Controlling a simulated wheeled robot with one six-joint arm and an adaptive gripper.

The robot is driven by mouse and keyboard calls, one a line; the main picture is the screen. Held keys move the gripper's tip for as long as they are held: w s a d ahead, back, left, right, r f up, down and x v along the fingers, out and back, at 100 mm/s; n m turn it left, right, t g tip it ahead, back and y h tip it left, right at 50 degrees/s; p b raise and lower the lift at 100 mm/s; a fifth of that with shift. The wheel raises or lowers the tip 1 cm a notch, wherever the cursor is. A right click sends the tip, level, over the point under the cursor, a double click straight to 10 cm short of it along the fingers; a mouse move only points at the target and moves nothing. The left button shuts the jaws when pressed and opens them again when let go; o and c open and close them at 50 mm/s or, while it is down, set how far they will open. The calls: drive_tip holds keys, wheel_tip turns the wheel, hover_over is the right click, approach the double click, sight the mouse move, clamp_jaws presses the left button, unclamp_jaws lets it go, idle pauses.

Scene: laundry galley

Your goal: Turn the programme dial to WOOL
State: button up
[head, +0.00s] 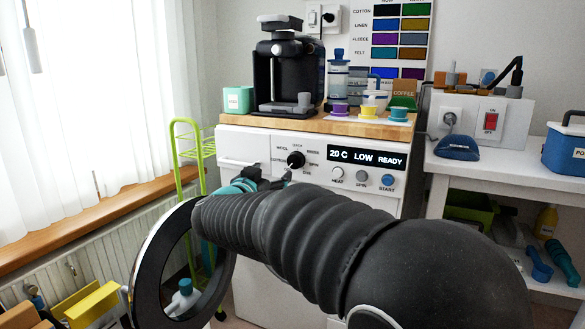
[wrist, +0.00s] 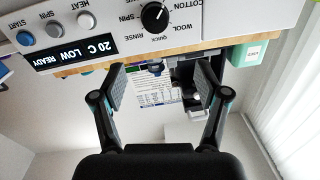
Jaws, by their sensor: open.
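The programme dial (head: 295,160) is a black round knob with a white mark, on the white washing machine's front panel (head: 240,147). It also shows at the top of the wrist view (wrist: 155,17), where the picture is upside down. WOOL (wrist: 184,38) is printed around it, with QUICK, COTTON and SPIN. I cannot clearly tell which label the mark points at. My gripper (head: 266,177) is just left of and below the dial in the head view. In the wrist view its fingers (wrist: 161,85) are spread and empty, apart from the dial.
The display (head: 366,159) reads 20 C LOW READY, above HEAT, SPIN and START knobs (head: 387,180). A wooden top (head: 290,124) carries a coffee machine (head: 285,75), cups and a mint box (head: 238,99).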

sight(294, 161)
drive_tip(key=shift+h, duration=0.6)
drive_tip(key=x, duration=0.4)
drive_tip(key=f+x, duration=0.1)
drive_tip(key=x, duration=0.4)
drive_tip(key=b+x, duration=0.1)
drive_tip(key=x, duration=0.3)
drive_tip(key=shift+w+a+f, duration=0.1)
drive_tip(key=shift+w+f, duration=0.15)
drive_tip(key=shift+f, duration=0.15)
drive_tip(key=c, duration=1.1)
drive_tip(key=shift+c, duration=0.2)
